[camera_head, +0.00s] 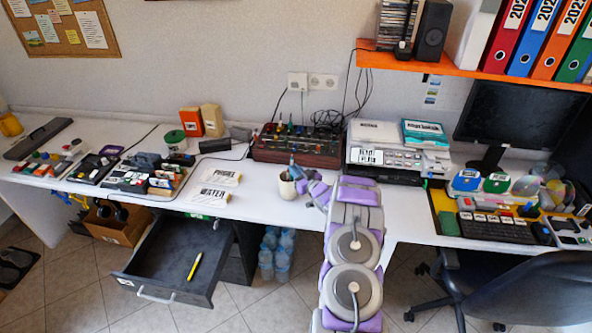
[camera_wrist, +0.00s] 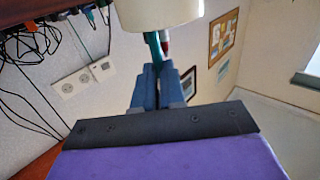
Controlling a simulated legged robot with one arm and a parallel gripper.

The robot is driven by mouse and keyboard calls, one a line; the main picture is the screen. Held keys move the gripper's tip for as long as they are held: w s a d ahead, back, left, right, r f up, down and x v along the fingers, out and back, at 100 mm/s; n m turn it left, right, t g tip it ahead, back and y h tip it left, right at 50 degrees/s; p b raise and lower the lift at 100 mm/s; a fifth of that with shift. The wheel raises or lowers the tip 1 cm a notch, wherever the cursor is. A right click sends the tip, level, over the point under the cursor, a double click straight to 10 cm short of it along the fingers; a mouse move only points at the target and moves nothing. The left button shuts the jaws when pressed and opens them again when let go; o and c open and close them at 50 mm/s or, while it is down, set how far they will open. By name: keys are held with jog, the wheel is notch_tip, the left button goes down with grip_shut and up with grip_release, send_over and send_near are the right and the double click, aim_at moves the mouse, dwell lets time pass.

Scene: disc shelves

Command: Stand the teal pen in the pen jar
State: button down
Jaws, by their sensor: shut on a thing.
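The pen jar (camera_head: 287,188) is a small cream cup standing on the white desk. It also shows in the wrist view (camera_wrist: 160,12) at the top edge. My gripper (camera_head: 293,172) is right at the jar's mouth. In the wrist view my gripper (camera_wrist: 154,68) has its blue-grey fingers closed on the teal pen (camera_wrist: 152,44). The pen's far end passes behind the jar's rim, so it appears to be inside the jar; its tip is hidden. A dark red thing (camera_wrist: 164,46) sticks out of the jar beside the pen.
Cards (camera_head: 213,196) lie left of the jar. A mixer (camera_head: 297,148) stands behind it, and a printer (camera_head: 396,155) stands to the right. An open drawer (camera_head: 160,262) holding a yellow pen (camera_head: 195,266) juts out below the desk. Clear desk lies in front of the mixer.

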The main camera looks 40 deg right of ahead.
jog(key=c, duration=1.1)
grip_release()
jog(key=s+p, duration=0.1)
jog(key=s, duration=0.4)
jog(key=s+p, duration=0.1)
jog(key=s, duration=0.5)
jog(key=s+a+p, duration=0.1)
jog(key=s, duration=0.5)
jog(key=shift+s+a+f, duration=0.1)
jog(key=shift+s, duration=0.05)
